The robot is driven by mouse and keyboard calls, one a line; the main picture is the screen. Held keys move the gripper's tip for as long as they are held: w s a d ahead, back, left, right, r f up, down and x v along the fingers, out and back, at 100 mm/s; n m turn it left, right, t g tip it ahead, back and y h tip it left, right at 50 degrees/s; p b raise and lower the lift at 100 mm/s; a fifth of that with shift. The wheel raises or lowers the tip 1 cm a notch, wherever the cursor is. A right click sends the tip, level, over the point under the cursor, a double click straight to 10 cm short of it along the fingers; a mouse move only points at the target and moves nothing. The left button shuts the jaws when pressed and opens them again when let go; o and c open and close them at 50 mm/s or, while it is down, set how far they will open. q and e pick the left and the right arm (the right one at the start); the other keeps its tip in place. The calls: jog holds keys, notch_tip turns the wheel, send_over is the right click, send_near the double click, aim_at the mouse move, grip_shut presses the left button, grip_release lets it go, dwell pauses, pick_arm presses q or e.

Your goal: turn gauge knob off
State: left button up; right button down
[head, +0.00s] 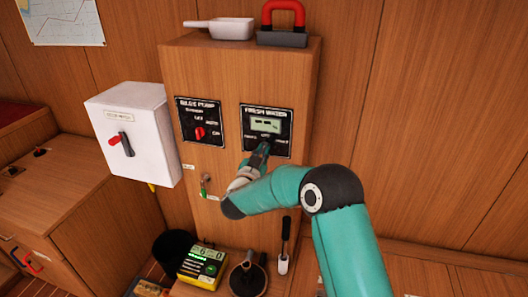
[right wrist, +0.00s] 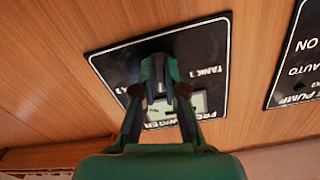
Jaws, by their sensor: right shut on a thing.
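The gauge panel (head: 247,114), labelled FRESH WATER, is black with a pale green lit display (head: 267,125) and position labels along its lower part. It stands on the upper right of the wooden cabinet front. In the right wrist view the panel (right wrist: 218,65) appears upside down. My right gripper (head: 262,150) reaches the lower middle of this panel. In the right wrist view its fingers (right wrist: 161,80) are shut on the dark gauge knob (right wrist: 157,60). The fingers hide most of the knob, so its pointing direction cannot be told. My left gripper is not in view.
The bilge pump panel (head: 197,104) with a red switch (head: 200,133) is just left of the gauge panel. A white box (head: 140,158) with a red-and-black handle is further left. A white scoop (head: 232,28) and a red-handled tool (head: 283,38) lie on the cabinet top.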

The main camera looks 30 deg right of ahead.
jog(key=shift+a+f+n, duration=0.1)
jog(key=shift+f+n, duration=0.05)
jog(key=shift+n, duration=0.55)
jog(key=shift+a+f+n, duration=0.1)
jog(key=shift+n, duration=0.6)
jog(key=c, duration=1.3)
grip_release()
jog(key=shift+s+r, duration=0.1)
jog(key=shift+o, duration=0.3)
jog(key=shift+d+r, duration=0.1)
jog(key=v, duration=1.2)
jog(key=shift+d, duration=0.1)
